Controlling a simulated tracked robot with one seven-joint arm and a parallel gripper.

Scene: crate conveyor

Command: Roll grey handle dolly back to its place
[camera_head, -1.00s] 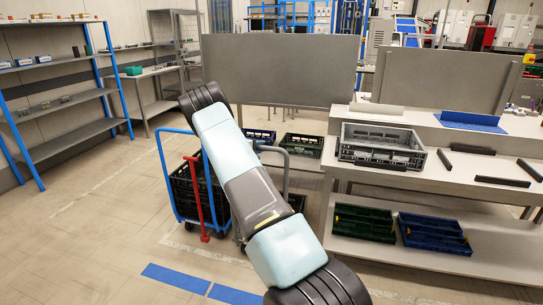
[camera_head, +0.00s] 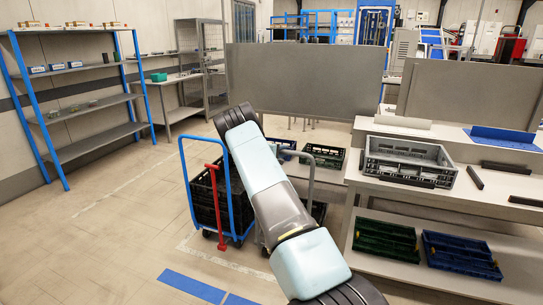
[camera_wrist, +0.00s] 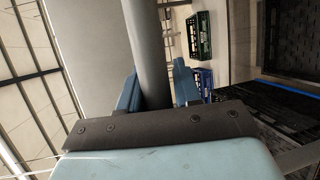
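The grey handle dolly stands behind my arm in the head view. Its grey handle (camera_head: 312,172) rises just right of the arm, and most of its base and load is hidden. A dark crate (camera_head: 318,212) shows low beside it. In the wrist view, the grey handle bar (camera_wrist: 151,50) runs between the two blue fingers of my gripper (camera_wrist: 156,92). The fingers lie close on both sides of the bar and appear shut on it.
A blue-handled dolly (camera_head: 186,188) with black crates and a red handle (camera_head: 216,205) stands close on the left. A workbench (camera_head: 352,183) with a grey crate (camera_head: 370,158) is on the right. Blue floor strips (camera_head: 192,286) lie in front. The left floor is clear.

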